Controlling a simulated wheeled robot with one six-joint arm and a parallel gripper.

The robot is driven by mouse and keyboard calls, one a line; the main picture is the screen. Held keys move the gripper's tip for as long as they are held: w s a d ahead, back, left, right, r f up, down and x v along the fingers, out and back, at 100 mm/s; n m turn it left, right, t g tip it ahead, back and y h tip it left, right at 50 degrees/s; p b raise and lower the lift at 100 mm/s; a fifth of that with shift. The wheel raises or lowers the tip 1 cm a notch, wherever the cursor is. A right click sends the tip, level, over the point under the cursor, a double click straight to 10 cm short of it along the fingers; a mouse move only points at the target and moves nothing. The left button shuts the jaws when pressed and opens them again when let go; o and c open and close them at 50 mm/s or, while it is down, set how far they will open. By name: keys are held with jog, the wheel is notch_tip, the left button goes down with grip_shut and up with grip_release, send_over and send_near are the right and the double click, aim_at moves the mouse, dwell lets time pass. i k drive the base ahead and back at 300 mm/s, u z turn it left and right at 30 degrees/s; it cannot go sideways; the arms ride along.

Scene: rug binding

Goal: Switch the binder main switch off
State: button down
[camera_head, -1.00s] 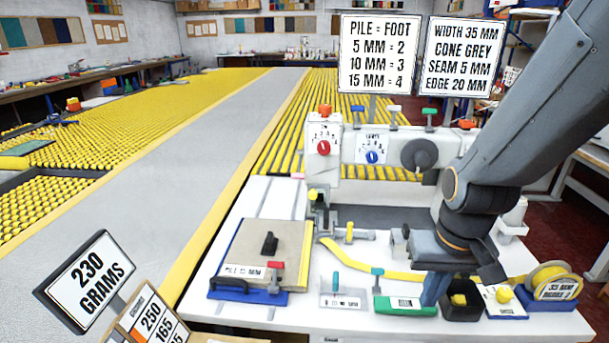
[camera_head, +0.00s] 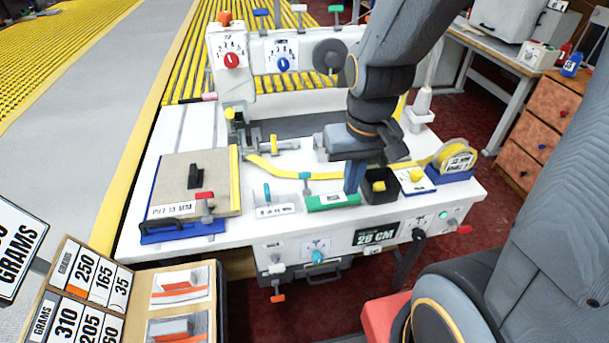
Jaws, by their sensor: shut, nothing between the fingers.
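The white binder machine (camera_head: 300,72) stands on a white table, with a red dial (camera_head: 232,60) and a blue dial (camera_head: 283,64) on its head. The table's front panel (camera_head: 290,246) carries a teal knob (camera_head: 317,257), a "28 CM" display (camera_head: 375,234), a black handle (camera_head: 418,236), a green light (camera_head: 443,214) and a red knob (camera_head: 464,229). The small labels are too blurred to tell which control is the main switch. My gripper (camera_head: 352,189) points down, shut and empty, behind the front edge between the green block (camera_head: 332,202) and the black box (camera_head: 380,190). It appears apart from the panel.
A rug sample board (camera_head: 190,180) lies on the left of the table. A yellow tape roll (camera_head: 456,160) in a blue holder stands at the right. A card rack (camera_head: 75,290) is at lower left. Red floor (camera_head: 330,310) shows open below the panel.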

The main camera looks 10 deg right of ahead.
aim_at(462, 230)
jog(key=u, duration=1.2)
jog(key=i, duration=0.2)
jog(key=z, duration=3)
